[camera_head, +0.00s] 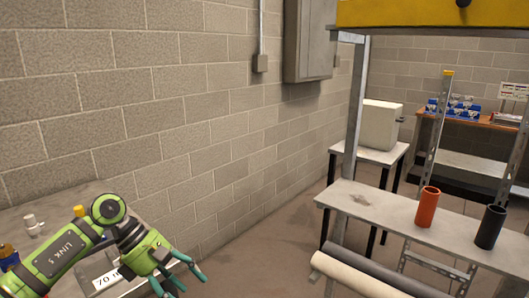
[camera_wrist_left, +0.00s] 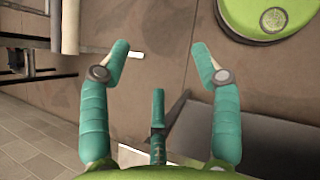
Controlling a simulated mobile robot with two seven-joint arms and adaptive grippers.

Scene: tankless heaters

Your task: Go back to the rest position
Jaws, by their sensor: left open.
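My left arm comes in from the lower left of the head view, and its left gripper (camera_head: 178,276) hangs by the edge of a grey table (camera_head: 70,200). In the left wrist view the teal fingers of the left gripper (camera_wrist_left: 158,62) are spread wide apart. Nothing is between them; bare floor shows beyond the tips. My right gripper is not in either view.
The table at lower left holds a small white fitting (camera_head: 33,222) and other small items. On the right, a metal shelf (camera_head: 380,212) carries an orange cylinder (camera_head: 427,207) and a black cylinder (camera_head: 490,228), with pipes (camera_head: 360,275) below. Floor between is clear.

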